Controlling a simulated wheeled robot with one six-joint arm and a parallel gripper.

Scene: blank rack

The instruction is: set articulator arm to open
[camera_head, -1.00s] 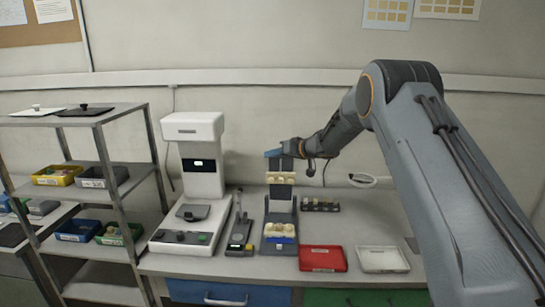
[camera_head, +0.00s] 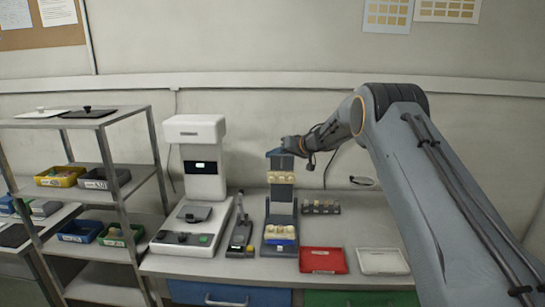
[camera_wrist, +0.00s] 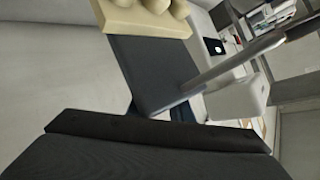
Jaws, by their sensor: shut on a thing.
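The articulator (camera_head: 281,236) stands on the bench with a cream tooth cast on its blue-and-grey base. Its upper arm (camera_head: 281,193) is raised steeply above the base, and a cream upper cast (camera_head: 281,178) faces forward on it. My gripper (camera_head: 287,147) is at the top end of this raised arm and shut on it, beside a blue part. In the wrist view the arm's dark plate (camera_wrist: 150,68) and the upper cast (camera_wrist: 145,17) show close beyond my black finger (camera_wrist: 150,133). The exact grip contact is hidden.
A white machine (camera_head: 196,160) and a grey tool (camera_head: 240,235) stand left of the articulator. A red tray (camera_head: 323,261) and a white tray (camera_head: 383,262) lie at front right. A small rack (camera_head: 321,207) stands behind them. A shelf unit (camera_head: 110,165) is at left.

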